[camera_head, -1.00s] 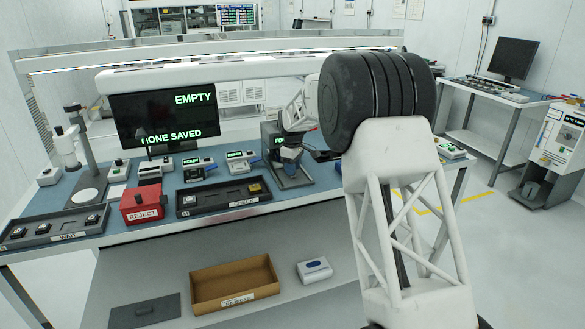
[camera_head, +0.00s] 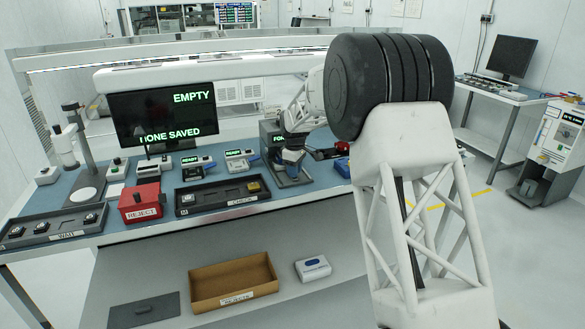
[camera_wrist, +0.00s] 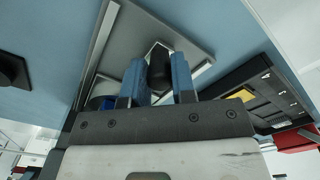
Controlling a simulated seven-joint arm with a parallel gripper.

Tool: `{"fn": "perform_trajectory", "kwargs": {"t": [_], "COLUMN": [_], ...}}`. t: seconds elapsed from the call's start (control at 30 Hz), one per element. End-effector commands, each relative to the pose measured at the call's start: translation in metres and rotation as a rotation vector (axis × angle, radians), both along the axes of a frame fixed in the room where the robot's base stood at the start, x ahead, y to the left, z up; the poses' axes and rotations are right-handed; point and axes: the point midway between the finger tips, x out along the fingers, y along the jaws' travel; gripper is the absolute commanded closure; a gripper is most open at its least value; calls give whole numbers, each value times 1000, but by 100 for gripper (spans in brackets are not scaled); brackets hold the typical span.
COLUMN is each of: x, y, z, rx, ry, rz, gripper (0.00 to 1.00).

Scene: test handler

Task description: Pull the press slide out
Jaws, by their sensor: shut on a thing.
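The press (camera_head: 270,132) stands toward the back of the blue-topped bench, right of the screen, with a grey base plate (camera_head: 294,182) at its front. My gripper (camera_head: 291,168) is down at the front of the press. In the wrist view, its two blue fingers (camera_wrist: 158,80) are shut on a black handle (camera_wrist: 159,62), one on each side. The grey plate with light rails (camera_wrist: 135,42) lies beyond the handle. The slide itself is mostly hidden behind the handle and fingers, so I cannot tell how far out it is.
The CHECK tray (camera_head: 216,199) with a gold piece lies left of the press and the red REJECT box (camera_head: 140,203) further left. A red button (camera_head: 343,147) stands right of the press. The bench's front edge is close to the press.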

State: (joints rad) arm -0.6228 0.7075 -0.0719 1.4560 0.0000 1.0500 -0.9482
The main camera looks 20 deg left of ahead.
Motion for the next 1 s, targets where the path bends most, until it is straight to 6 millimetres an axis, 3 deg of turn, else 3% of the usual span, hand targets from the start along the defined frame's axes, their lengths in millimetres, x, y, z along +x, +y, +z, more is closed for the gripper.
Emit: {"fn": "perform_trajectory", "kwargs": {"t": [0.7, 1.0], "x": [-44, -49], "y": [-44, -48], "z": [1, 0], "rx": [0, 0], "ry": [0, 0], "rz": [0, 0], "gripper": [100, 100]}}
